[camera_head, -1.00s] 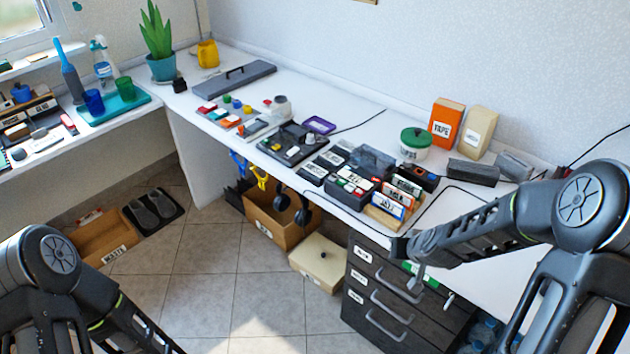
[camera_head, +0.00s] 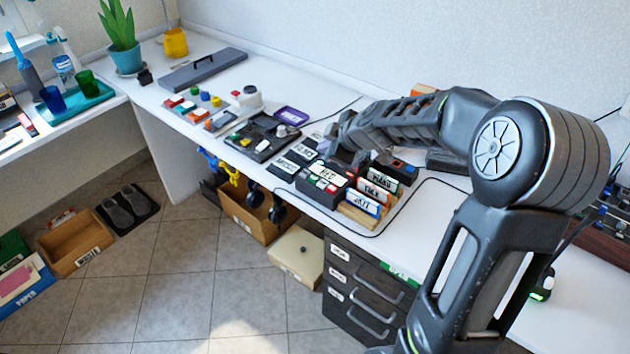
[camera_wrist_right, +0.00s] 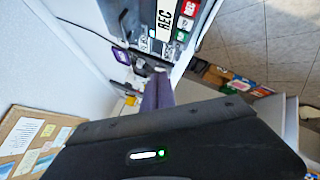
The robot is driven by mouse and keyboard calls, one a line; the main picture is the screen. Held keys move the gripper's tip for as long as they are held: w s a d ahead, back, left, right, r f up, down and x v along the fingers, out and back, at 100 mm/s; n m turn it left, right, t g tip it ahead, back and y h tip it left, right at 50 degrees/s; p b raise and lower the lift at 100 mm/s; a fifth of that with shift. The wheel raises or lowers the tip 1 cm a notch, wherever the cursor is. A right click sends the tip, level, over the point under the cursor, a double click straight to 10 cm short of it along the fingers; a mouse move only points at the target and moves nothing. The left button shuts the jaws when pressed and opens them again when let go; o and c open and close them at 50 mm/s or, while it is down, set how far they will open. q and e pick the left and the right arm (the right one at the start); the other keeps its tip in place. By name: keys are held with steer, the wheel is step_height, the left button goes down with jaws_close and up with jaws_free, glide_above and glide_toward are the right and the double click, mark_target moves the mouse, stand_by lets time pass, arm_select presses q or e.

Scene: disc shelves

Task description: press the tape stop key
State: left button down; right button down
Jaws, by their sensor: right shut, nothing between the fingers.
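A dark recorder (camera_head: 308,188) with a white REC label sits near the front edge of the desk. A row of small green, white and red keys (camera_head: 322,184) runs along its front side. In the right wrist view the recorder (camera_wrist_right: 148,14) shows at the top, with a red key (camera_wrist_right: 190,8) and a green key (camera_wrist_right: 181,36) beside the label. I cannot read which key is stop. My right gripper (camera_head: 338,146) is shut and empty, above and just behind the recorder; its purplish fingers (camera_wrist_right: 157,90) show in the wrist view. My left gripper is out of view.
Labelled cassettes (camera_head: 366,194) stand in a wooden holder right of the recorder. Black labelled boxes (camera_head: 292,160) lie to its left, with a purple tray (camera_head: 291,116) farther back. A drawer unit (camera_head: 360,290) stands below.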

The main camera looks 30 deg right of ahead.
steer(key=shift+f, duration=0.15)
steer(key=b, duration=0.6)
glide_above(325, 185)
step_height(325, 185, down, 7)
steer(key=shift+f, duration=0.2)
steer(key=shift+f+b, duration=0.6)
steer(key=shift+b, duration=0.15)
stand_by(1.3)
steer(key=shift+f+b, duration=0.45)
steer(key=shift+b, duration=0.25)
steer(key=shift+f+b, duration=0.4)
steer(key=shift+b, duration=0.15)
stand_by(0.5)
steer(key=shift+r, duration=0.15)
steer(key=shift+r+p, duration=0.5)
steer(key=shift+r, duration=0.2)
